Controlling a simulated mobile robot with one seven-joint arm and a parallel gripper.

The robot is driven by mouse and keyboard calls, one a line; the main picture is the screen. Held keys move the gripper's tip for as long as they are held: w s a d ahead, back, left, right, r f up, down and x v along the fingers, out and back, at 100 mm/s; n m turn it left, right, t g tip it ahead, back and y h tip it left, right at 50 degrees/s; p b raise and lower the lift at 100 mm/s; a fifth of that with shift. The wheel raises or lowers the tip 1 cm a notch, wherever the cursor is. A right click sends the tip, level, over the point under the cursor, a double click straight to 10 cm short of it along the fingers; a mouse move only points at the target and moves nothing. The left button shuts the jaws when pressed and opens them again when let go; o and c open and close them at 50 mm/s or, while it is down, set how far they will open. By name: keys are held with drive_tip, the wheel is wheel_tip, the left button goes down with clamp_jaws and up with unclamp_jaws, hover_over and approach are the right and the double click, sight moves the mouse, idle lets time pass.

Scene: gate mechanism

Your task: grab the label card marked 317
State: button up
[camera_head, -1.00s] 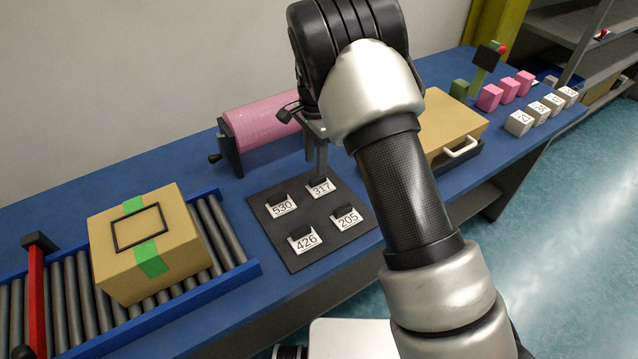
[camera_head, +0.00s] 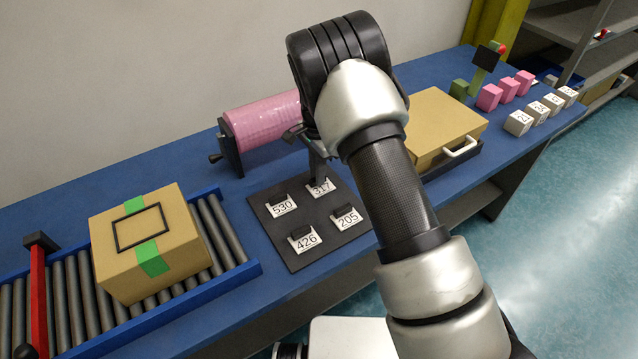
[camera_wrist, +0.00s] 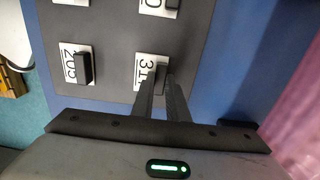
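The 317 label card (camera_head: 321,190) is a white card with a dark raised block, at the far right of the dark grey board; my gripper (camera_head: 318,179) comes down over it and partly hides it. In the wrist view, my gripper's two fingers (camera_wrist: 160,82) reach the card (camera_wrist: 151,64) at its block, with a narrow gap between them. The fingers hide much of the block, so I cannot tell whether they press on it. The card lies on the board.
Cards 530 (camera_head: 281,207), 426 (camera_head: 305,243) and 205 (camera_head: 348,218) share the board (camera_head: 276,228). A pink roll (camera_head: 262,124) stands behind. A cardboard box (camera_head: 150,243) sits on rollers at left; a tan case (camera_head: 440,120) is at right.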

clamp_jaws()
drive_tip(key=shift+r, duration=0.1)
